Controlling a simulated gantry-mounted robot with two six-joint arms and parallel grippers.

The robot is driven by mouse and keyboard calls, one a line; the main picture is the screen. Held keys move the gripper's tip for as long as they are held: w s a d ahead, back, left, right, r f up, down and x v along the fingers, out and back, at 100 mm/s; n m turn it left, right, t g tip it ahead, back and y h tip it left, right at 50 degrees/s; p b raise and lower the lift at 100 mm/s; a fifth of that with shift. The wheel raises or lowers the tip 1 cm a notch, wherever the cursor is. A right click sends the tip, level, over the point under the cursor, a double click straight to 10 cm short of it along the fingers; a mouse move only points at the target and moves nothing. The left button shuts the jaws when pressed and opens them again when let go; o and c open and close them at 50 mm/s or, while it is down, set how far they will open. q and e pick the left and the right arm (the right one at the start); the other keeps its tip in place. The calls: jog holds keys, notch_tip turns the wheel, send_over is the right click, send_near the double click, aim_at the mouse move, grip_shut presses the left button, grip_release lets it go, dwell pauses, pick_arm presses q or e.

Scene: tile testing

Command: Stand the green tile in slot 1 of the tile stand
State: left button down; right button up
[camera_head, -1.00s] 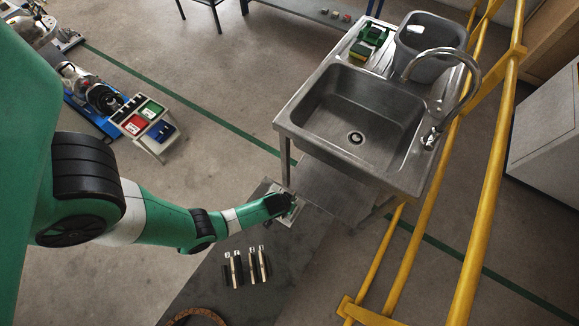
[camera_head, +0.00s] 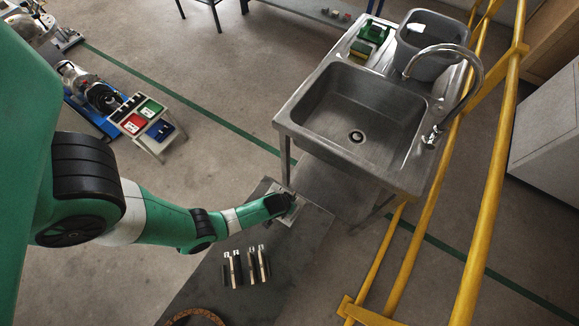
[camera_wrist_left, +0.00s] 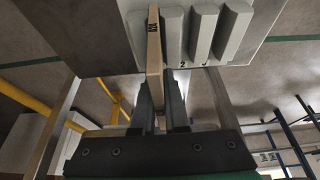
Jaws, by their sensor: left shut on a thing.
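My left gripper (camera_wrist_left: 160,112) is shut on a thin tile (camera_wrist_left: 155,50) that I see edge-on in the left wrist view. Its edge is pale tan with small dark marks; no green face shows. The pale grey tile stand (camera_wrist_left: 203,30) has several upright ridges, with a "2" legible between two of them. The tile lines up with the gap at the left of these ridges. I cannot tell whether it is seated, and that gap's number is hidden. In the head view, my left gripper (camera_head: 287,201) is at the stand (camera_head: 291,215), mostly covering it.
A metal sink (camera_head: 355,115) stands just behind, with yellow rails (camera_head: 490,180) at right. A rack with coloured panels (camera_head: 147,127) is at left.

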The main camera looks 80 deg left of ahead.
pick_arm(q)
jog(key=shift+f+b, duration=0.45)
jog(key=shift+f, duration=0.05)
jog(key=c, duration=0.9)
grip_release()
jog(key=shift+o, duration=0.2)
notch_tip(320, 180, up, 9)
jog(key=p, duration=0.9)
jog(key=shift+r, duration=0.1)
